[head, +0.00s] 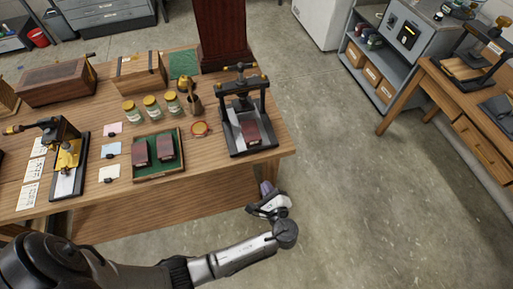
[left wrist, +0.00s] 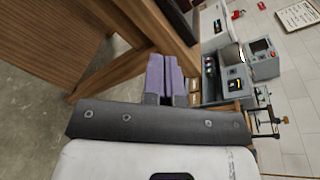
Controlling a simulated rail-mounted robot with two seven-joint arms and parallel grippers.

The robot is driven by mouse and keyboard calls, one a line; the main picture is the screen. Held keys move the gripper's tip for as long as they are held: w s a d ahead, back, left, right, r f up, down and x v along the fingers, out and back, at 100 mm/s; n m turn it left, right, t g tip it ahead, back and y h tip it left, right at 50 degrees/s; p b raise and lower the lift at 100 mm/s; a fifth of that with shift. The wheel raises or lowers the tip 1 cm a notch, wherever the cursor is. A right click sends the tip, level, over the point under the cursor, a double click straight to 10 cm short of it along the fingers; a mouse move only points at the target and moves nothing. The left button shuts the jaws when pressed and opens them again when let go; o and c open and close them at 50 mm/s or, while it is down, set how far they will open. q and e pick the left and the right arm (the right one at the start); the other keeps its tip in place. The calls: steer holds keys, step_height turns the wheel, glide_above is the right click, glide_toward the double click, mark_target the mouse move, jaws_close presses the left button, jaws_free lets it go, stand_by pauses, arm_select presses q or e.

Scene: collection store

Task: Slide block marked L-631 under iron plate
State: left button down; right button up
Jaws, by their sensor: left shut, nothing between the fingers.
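A black iron press (head: 264,104) stands at the right end of the wooden table. A dark reddish block (head: 251,132) lies on the front of its light bed; I cannot tell how far the press's plate covers it. Two similar blocks (head: 140,152) (head: 165,147) lie in a green-lined tray (head: 160,177) left of the press. No block's marking is readable. My left gripper (head: 267,188) is in front of the table's near right corner, apart from the press and blocks. Its purple fingers (left wrist: 165,78) are shut and empty in the left wrist view. My right gripper is out of view.
A second press with brass parts (head: 68,155) is at left. Wooden boxes (head: 138,72) line the back. Open floor (head: 350,200) lies right of the table.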

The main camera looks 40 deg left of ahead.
arm_select(q)
step_height(320, 180, up, 2)
steer(key=m+t+y, duration=0.1)
steer(key=m, duration=0.7)
glide_toward(255, 142)
steer(key=x, duration=0.5)
steer(key=shift+a+f+b, duration=0.15)
steer(key=shift+a+b, duration=0.1)
steer(key=shift+b, duration=0.15)
steer(key=shift+x, duration=1.1)
steer(key=shift+w, duration=0.1)
steer(key=shift+x, duration=1.5)
steer(key=shift+d, duration=0.15)
